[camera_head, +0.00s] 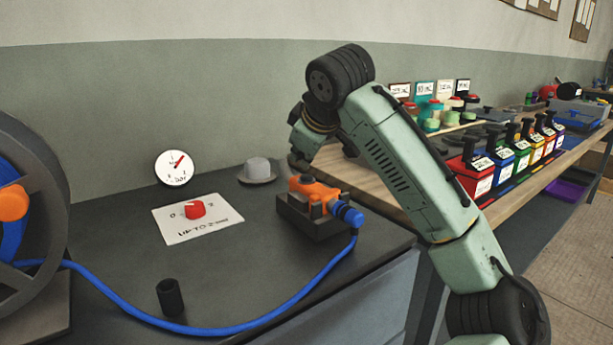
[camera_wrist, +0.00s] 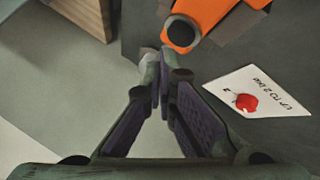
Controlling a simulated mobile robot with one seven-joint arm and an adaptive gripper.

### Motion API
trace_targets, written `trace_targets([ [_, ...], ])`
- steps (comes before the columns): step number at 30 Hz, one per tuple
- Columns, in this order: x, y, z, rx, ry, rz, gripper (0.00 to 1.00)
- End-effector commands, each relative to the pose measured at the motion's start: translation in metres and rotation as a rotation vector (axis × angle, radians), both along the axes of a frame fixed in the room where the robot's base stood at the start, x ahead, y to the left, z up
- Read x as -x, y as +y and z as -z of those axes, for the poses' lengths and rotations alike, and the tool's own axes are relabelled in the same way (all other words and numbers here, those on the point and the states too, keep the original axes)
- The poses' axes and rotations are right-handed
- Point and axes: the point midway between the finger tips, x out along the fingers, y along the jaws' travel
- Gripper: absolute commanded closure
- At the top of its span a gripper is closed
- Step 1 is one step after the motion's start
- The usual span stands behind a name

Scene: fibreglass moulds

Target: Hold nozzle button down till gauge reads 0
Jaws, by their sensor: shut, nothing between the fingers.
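The orange nozzle (camera_head: 318,192) lies in a dark cradle (camera_head: 312,220) on the dark worktop, its blue hose end facing right. Part of its orange body (camera_wrist: 208,12) shows at the top of the wrist view, with a dark round part (camera_wrist: 181,33); I cannot tell whether this is the button. The white gauge (camera_head: 170,174) stands by the wall, its red needle pointing up and right; its numbers are too small to read surely. My gripper (camera_wrist: 163,78) is shut and empty, close to the nozzle; contact is unclear. In the head view its fingers are mostly hidden behind my wrist.
A white card (camera_head: 228,216) with a red knob (camera_head: 195,210) lies left of the nozzle. A blue hose (camera_head: 215,330) curves across the worktop from a reel (camera_head: 30,160). A black cup (camera_head: 170,297) and a grey hat-shaped object (camera_head: 257,168) stand nearby. Coloured bins stand right.

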Motion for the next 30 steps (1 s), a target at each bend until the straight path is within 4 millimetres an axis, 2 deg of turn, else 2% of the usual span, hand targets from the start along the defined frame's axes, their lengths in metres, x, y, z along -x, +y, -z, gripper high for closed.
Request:
trace_targets([
  [10,0.0,0.0,0.009,-0.001,0.0,-0.001,1.0],
  [30,0.0,0.0,0.012,0.0,0.0,0.0,1.0],
])
